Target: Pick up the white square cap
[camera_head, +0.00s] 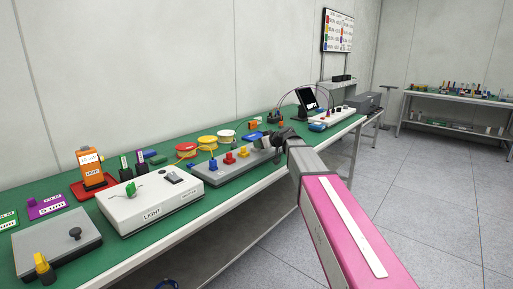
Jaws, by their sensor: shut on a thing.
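My gripper (277,139) is dark and small in the head view, at the end of my pink and white arm, over the right end of a long grey fixture (235,169). The fixture carries a row of caps: blue (213,164), red (229,158) and yellow (244,151). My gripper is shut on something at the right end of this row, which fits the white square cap. The cap is too small and too covered by the fingers to see clearly. I cannot tell whether it still touches the fixture.
Wire spools (207,141) lie behind the fixture. A tablet (307,98) stands further right. The floor right of my arm is clear.

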